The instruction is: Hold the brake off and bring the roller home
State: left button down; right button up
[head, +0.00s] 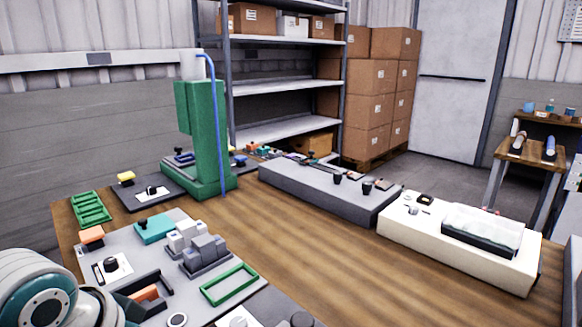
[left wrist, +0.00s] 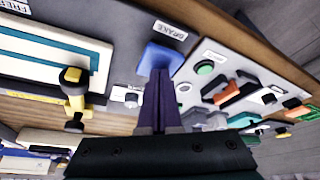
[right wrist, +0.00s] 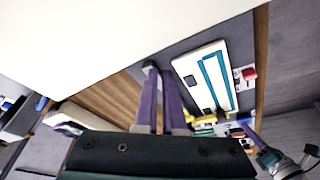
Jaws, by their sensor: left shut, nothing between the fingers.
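In the left wrist view my left gripper (left wrist: 162,72) is shut and empty. Its fingertips lie over a blue pad (left wrist: 158,55) beside a label reading BRAKE (left wrist: 171,29); I cannot tell whether they press it. A yellow piece with a black top (left wrist: 75,90) stands left of the pad, by a white panel with a teal band (left wrist: 50,58). I cannot tell whether it is the roller. In the right wrist view my right gripper (right wrist: 158,70) has its fingertips close together near a grey part beside the white-and-teal panel (right wrist: 188,65); its grip is unclear. The head view shows neither gripper.
A red knob (right wrist: 249,73) sits beside the panel. A green button (left wrist: 205,68) is right of the brake pad. On the wooden bench (head: 300,245) stand a green column (head: 205,140), a grey unit (head: 320,193) and a white unit (head: 405,232). Bare wood lies between them.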

jog(key=o, duration=0.6)
jog(key=w+a+y, duration=0.1)
jog(key=w+a, duration=0.5)
jog(key=shift+w+a+f+m, duration=0.15)
jog(key=shift+w+f+m, duration=0.15)
jog(key=shift+f+m, duration=0.1)
jog(key=o, duration=0.3)
jog(key=w+a+r, duration=0.1)
jog(key=w+a, duration=0.4)
jog(key=shift+y, duration=0.3)
jog(key=shift+o, duration=0.5)
jog(key=shift+m, duration=0.3)
jog(key=w+a, duration=0.1)
jog(key=w+a+r, duration=0.1)
jog(key=w, duration=0.1)
jog(key=w+a+r, duration=0.1)
jog(key=shift+w+a+r, duration=0.1)
jog(key=shift+w, duration=0.15)
jog(key=h, duration=0.2)
send_near(302, 320)
jog(key=shift+m+t, duration=0.3)
jog(key=shift+t, duration=0.2)
jog(key=x, duration=0.8)
jog(key=shift+s+f, duration=0.3)
jog(key=shift+f, duration=0.05)
jog(key=shift+c, duration=0.3)
grip_shut()
